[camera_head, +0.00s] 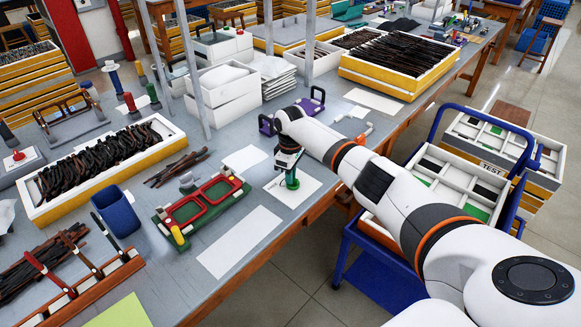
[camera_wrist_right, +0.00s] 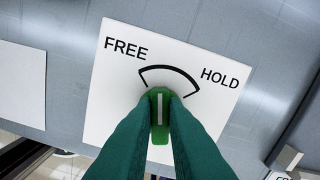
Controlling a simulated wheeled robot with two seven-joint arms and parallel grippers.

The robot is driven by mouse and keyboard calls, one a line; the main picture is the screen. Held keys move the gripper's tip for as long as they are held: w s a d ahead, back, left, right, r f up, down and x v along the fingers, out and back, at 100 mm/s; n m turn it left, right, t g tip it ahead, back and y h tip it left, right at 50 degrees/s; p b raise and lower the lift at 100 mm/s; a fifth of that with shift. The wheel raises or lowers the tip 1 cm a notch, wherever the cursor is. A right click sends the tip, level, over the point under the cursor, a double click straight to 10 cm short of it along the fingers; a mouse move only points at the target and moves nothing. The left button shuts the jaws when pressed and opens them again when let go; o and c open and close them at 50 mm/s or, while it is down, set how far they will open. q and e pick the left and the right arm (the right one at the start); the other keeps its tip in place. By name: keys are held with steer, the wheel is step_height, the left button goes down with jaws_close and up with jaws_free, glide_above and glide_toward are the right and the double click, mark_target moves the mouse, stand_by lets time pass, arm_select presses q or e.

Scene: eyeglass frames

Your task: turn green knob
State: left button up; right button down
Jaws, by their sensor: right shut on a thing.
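The green knob (camera_wrist_right: 160,103) stands on a white card (camera_wrist_right: 112,95) printed with FREE on the left, HOLD on the right and a black arc between them. Its white line points up toward the arc, between the two words. My right gripper (camera_wrist_right: 159,112) is shut on the knob, one dark green finger on each side. In the head view the knob (camera_head: 292,181) shows below my right gripper (camera_head: 289,166), near the table's front edge. The card (camera_head: 309,188) lies flat on the table. My left gripper is not in view.
Left of the card lies a green fixture with red frames (camera_head: 201,204) and a blank white sheet (camera_head: 240,241). A blue bin (camera_head: 117,210) and a tray of dark frames (camera_head: 105,165) stand farther left. A blue cart (camera_head: 380,276) with white compartment trays stands beside the table.

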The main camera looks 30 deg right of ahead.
steer(key=m+p, duration=0.1)
steer(key=m, duration=0.1)
steer(key=shift+r+m+p, duration=0.2)
steer(key=shift+m+p, duration=0.2)
steer(key=m+p, duration=0.1)
steer(key=m, duration=0.2)
steer(key=shift+d+m+p, duration=0.15)
steer(key=shift+m+p, duration=0.15)
steer(key=shift+p, duration=0.1)
steer(key=m+p, duration=0.1)
steer(key=m, duration=0.2)
steer(key=shift+d+f, duration=0.1)
steer(key=shift+d+m+p, duration=0.15)
steer(key=shift+m+p, duration=0.25)
steer(key=shift+m, duration=1.1)
steer(key=shift+w, duration=0.1)
steer(key=c, duration=1.5)
jaws_free()
steer(key=shift+o, duration=0.2)
